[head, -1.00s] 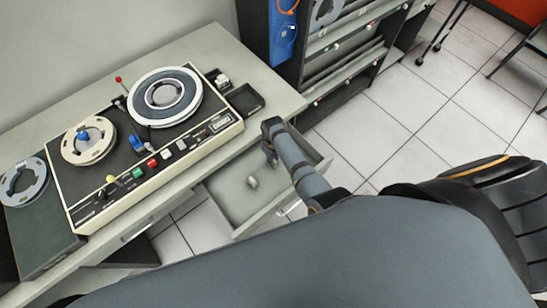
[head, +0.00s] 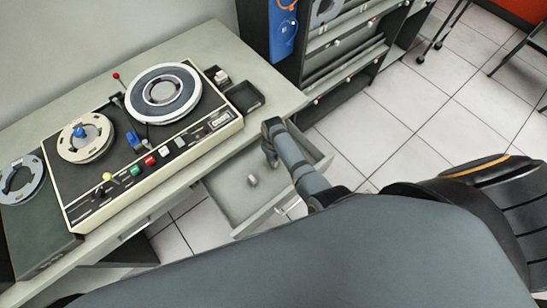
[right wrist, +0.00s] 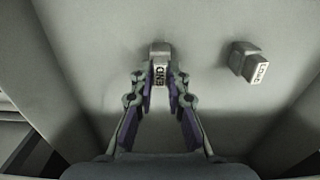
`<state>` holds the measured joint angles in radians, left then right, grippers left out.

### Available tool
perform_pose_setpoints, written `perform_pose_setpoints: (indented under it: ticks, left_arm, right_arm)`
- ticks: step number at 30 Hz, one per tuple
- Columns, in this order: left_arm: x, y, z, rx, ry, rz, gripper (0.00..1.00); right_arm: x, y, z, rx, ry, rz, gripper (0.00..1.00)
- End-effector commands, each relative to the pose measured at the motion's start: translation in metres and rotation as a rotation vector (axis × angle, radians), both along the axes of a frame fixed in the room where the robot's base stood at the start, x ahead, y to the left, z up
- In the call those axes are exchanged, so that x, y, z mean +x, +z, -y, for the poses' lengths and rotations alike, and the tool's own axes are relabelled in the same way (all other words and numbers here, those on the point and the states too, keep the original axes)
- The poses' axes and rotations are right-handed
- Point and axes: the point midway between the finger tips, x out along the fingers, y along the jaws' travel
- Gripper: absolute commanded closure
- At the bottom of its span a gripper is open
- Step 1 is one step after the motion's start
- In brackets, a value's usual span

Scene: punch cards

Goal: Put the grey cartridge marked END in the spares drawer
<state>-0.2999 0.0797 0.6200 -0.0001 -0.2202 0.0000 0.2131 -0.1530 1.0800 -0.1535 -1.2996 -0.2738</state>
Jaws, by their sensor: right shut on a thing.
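The grey cartridge marked END (right wrist: 160,62) is between the fingertips of my right gripper (right wrist: 160,80) in the right wrist view, with its label toward the camera. The gripper is shut on it. In the head view my right gripper (head: 271,159) points down inside the open drawer (head: 226,199) below the desk. The cartridge is hard to make out there. Whether it touches the drawer floor I cannot tell. My left gripper is not in view.
Another grey cartridge (right wrist: 243,60), its label seeming to read LOAD, lies in the drawer to the right in the wrist view. A tape machine (head: 140,140) and a small dark tray (head: 245,98) are on the desk.

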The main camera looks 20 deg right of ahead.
Motion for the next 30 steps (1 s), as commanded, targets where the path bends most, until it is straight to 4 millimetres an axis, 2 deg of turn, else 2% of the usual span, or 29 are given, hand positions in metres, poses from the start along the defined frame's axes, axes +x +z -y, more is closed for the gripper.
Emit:
perform_pose_setpoints:
  ticks: [3,4,9,16,18,26,30]
  left_arm:
    - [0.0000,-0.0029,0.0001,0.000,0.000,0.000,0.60]
    - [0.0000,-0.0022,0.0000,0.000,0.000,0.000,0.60]
    - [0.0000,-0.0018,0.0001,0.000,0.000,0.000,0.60]
    - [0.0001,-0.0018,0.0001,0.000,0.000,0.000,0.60]
    - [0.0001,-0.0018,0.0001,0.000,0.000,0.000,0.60]
    - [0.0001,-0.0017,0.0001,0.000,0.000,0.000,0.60]
    - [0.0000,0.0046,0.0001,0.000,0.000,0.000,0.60]
  right_arm:
    - [0.0001,-0.0037,0.0001,0.000,0.000,0.000,1.00]
    - [0.0003,-0.0029,0.0001,0.000,0.000,0.000,0.83]
    - [0.0002,-0.0025,0.0001,0.000,0.000,0.000,0.60]
    - [0.0000,-0.0026,0.0001,0.000,0.000,0.000,0.59]
    - [-0.0001,-0.0027,0.0001,0.000,0.000,0.000,0.68]
    - [0.0000,-0.0025,0.0001,0.000,0.000,0.000,0.68]
    - [0.0001,0.0035,0.0000,0.000,0.000,0.000,0.68]
